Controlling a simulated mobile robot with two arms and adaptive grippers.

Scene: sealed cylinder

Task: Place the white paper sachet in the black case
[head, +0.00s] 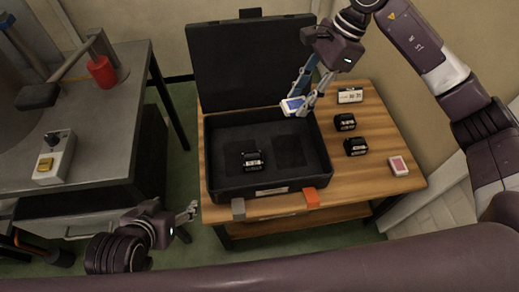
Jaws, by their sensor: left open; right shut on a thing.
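The black case (318,172) stands open on the wooden table, its lid (235,65) upright at the back. Its dark insert has two recesses; a black block (252,160) sits in the left one and the right one (290,151) looks empty. My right gripper (298,103) is shut on a small flat white packet with a blue panel (292,106), which looks like the white paper sachet. It holds the packet tilted, over the case's back right rim; the height above it is hard to tell. My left gripper (190,212) is open and empty, low, left of the case.
On the wooden table (385,115), right of the case, lie a white box (350,96), two black blocks (345,122) (356,147) and a white-and-red packet (399,165). A metal bench (105,130) at left holds a red cylinder (101,72) and a yellow-button box (53,160).

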